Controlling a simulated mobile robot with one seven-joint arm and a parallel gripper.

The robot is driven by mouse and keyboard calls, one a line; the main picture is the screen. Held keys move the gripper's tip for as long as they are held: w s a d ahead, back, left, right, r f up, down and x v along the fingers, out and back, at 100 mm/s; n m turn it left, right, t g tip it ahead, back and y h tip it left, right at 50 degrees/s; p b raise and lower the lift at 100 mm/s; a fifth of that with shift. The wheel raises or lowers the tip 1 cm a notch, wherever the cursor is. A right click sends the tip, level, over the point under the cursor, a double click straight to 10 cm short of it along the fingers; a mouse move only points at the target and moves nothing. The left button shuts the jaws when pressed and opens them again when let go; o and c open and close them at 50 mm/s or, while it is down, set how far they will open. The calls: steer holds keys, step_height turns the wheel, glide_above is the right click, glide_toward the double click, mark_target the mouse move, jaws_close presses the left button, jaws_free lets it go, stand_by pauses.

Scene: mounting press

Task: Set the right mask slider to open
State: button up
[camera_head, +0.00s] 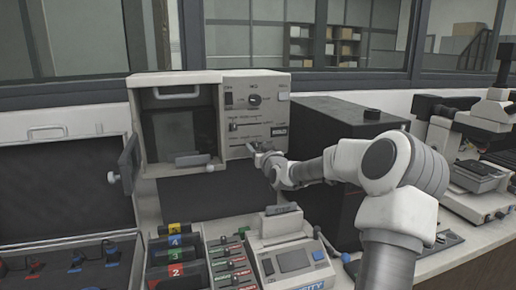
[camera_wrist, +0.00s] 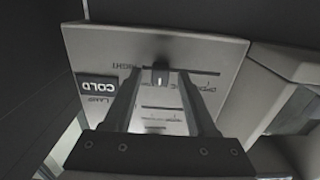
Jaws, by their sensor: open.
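The press's control panel (camera_head: 255,112) is light grey with slots and small print. In the wrist view the panel (camera_wrist: 215,55) appears upside down. A small dark slider knob with a pale mark (camera_wrist: 160,74) sits at the left end of a dark slot there, beside lettering that seems to read RIGHT. My gripper (camera_wrist: 160,83) is open, with one finger on each side of the knob; I cannot tell whether either touches it. In the head view my gripper (camera_head: 262,152) is at the panel's lower part and hides that slider. Another slider knob (camera_head: 233,127) shows higher up.
A COLD display (camera_wrist: 98,87) is beside the left finger. The open press chamber (camera_head: 180,115) is left of the panel. A black box (camera_head: 335,112) stands behind my arm. Numbered bins (camera_head: 175,255) and a console (camera_head: 290,262) stand below in front.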

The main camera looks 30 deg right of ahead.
jaws_close()
stand_by(0.3)
stand_by(1.1)
